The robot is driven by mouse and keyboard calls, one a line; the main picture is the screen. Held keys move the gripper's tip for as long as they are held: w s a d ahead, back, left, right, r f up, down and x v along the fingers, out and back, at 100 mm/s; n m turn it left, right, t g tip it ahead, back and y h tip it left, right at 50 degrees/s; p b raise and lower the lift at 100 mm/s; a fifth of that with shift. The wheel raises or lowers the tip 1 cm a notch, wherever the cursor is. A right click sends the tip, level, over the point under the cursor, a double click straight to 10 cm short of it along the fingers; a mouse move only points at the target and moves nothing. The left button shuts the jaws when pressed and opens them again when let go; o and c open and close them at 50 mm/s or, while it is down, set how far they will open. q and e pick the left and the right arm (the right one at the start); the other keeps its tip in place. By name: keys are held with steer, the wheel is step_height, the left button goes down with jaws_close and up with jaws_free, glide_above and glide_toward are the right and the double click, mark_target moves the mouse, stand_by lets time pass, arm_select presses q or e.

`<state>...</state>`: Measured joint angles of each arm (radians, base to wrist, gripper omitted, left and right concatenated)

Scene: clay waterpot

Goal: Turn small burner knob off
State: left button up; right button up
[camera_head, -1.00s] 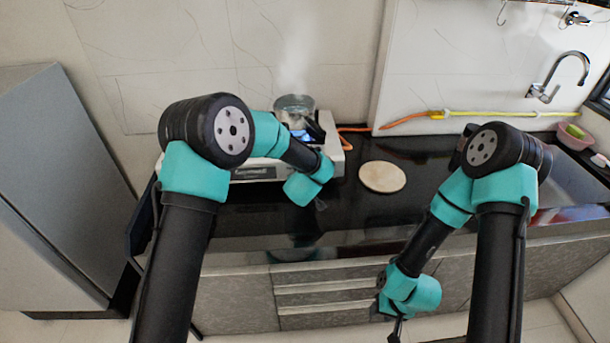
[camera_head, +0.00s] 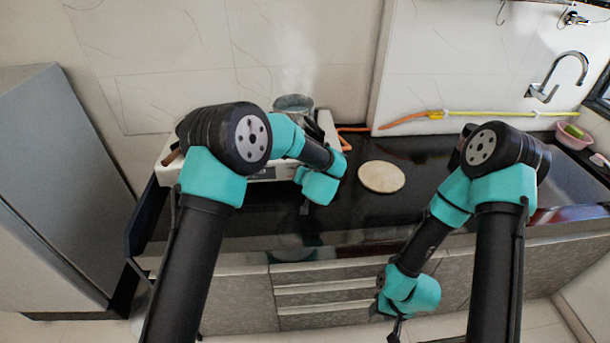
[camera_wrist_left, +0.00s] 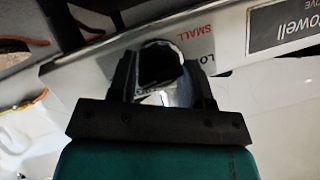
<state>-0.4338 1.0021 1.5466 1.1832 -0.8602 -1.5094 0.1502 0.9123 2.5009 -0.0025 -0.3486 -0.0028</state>
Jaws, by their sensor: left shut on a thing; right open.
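The small burner knob (camera_wrist_left: 161,66), round with a silver rim and dark centre, sits on the stove's front panel (camera_wrist_left: 222,45) beside a red "SMALL" label in the left wrist view. My left gripper (camera_wrist_left: 163,82) has its two black fingers on either side of the knob and is shut on it. In the head view my left arm hides the knob and most of that gripper. My right gripper (camera_head: 397,330) is open and empty, low in front of the cabinets, away from the stove. The white stove (camera_head: 168,166) stands on the black counter.
A metal pot (camera_head: 294,103) steams on the stove. A round wooden board (camera_head: 381,177) lies on the counter to the right. An orange hose (camera_head: 346,140) runs behind. The sink tap (camera_head: 560,78) is at far right. The counter front is clear.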

arm_select(q)
steer(key=shift+m, duration=0.5)
steer(key=o, duration=0.9)
steer(key=shift+s+d+r, duration=0.1)
steer(key=v, duration=1.7)
steer(key=shift+d, duration=0.3)
